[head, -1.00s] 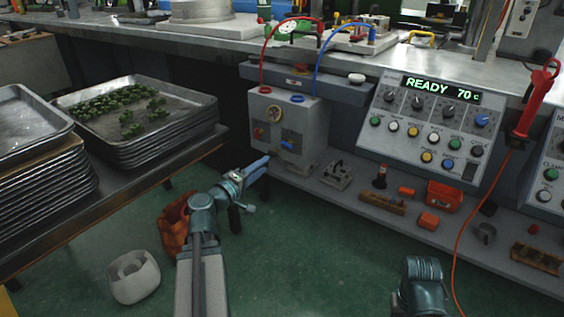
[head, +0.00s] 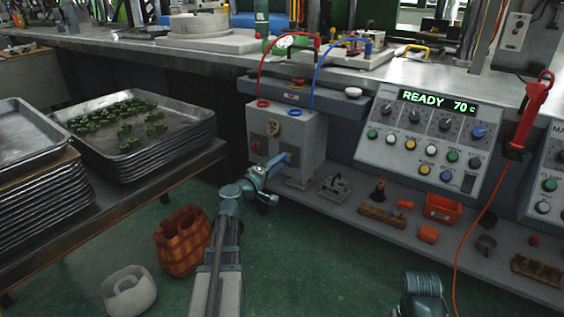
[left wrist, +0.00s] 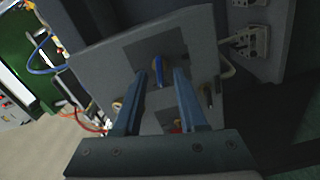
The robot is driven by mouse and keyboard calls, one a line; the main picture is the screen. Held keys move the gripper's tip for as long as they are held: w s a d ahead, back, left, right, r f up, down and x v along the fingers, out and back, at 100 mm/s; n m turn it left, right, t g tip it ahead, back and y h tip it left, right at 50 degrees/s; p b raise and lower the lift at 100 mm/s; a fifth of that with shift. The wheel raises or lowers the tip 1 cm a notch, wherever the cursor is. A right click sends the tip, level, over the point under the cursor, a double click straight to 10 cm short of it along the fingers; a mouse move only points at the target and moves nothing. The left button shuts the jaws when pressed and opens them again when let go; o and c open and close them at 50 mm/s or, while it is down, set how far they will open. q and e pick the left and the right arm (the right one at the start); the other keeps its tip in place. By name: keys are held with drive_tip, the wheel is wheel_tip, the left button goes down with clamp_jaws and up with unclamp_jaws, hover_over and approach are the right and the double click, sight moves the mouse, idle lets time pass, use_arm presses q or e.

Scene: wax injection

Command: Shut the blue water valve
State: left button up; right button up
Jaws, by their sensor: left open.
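The blue water valve is on the front of a grey box (head: 312,140) below the bench edge. In the left wrist view the blue valve handle (left wrist: 158,72) stands upright in the picture, between my fingertips. My left gripper (head: 281,161) is at the handle in the head view and largely covers it. In the left wrist view the left gripper (left wrist: 162,76) is open, with one finger on each side of the handle. I cannot tell whether either finger touches it.
Red (head: 262,70) and blue (head: 315,75) hoses arch above the box. A control panel (head: 382,155) stands to its right. The lower shelf (head: 350,215) holds small parts and an orange bin (head: 441,208). A woven basket (head: 183,240) stands on the floor, left of my arm.

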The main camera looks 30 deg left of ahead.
use_arm(q)
drive_tip(key=shift+w+d, duration=0.1)
drive_tip(key=shift+w, duration=0.8)
clamp_jaws()
